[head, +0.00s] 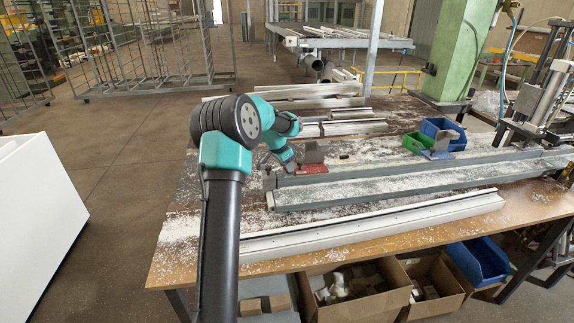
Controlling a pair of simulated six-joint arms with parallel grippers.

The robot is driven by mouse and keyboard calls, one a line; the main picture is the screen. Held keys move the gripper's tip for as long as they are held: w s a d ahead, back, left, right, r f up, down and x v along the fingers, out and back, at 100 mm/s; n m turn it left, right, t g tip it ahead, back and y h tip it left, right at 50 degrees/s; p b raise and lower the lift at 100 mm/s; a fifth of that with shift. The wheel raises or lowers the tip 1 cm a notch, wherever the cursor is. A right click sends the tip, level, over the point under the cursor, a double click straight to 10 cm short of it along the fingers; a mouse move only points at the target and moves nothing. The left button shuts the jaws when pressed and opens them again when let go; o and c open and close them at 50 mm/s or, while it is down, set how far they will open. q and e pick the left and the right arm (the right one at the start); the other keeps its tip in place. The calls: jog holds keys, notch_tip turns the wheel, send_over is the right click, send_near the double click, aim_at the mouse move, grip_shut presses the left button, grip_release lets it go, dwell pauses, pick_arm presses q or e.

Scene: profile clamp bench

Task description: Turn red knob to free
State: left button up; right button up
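A small red part (311,169), perhaps the red knob, sits at the left end of the grey clamp rail (400,182), beside an upright grey metal plate (314,152). It is too small to tell its shape or which way it is turned. My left arm reaches in from the bottom, bends at its dark elbow and ends at my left gripper (291,166), just left of the red part. The fingers are too small and hidden to tell whether they are open or touch anything. My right gripper is not in view.
A long white profile (380,225) lies along the bench's front. Green (417,143) and blue (443,131) bins stand behind the rail, near a second upright plate. A green column (462,50) and a clamp machine (540,100) stand right. White shavings cover the wooden bench (185,245).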

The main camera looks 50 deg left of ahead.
pick_arm(q)
jog(key=c, duration=0.4)
jog(key=shift+n, duration=0.4)
jog(key=shift+d+n+y, duration=0.1)
jog(key=shift+n+y, duration=0.7)
jog(key=shift+n, duration=0.9)
jog(key=n+y, duration=0.1)
jog(key=n, duration=0.3)
jog(key=shift+g, duration=0.4)
jog(key=n+y, duration=0.1)
jog(key=n, duration=0.1)
jog(key=n+g+y, duration=0.1)
jog(key=n, duration=0.2)
jog(key=shift+w, duration=0.1)
jog(key=shift+d+n+g+y, duration=0.15)
jog(key=shift+n+g, duration=0.35)
jog(key=shift+n, duration=0.65)
jog(key=shift+a+n+g+y, duration=0.15)
jog(key=shift+n+g, duration=0.35)
jog(key=shift+n, duration=0.65)
jog(key=shift+d, duration=0.1)
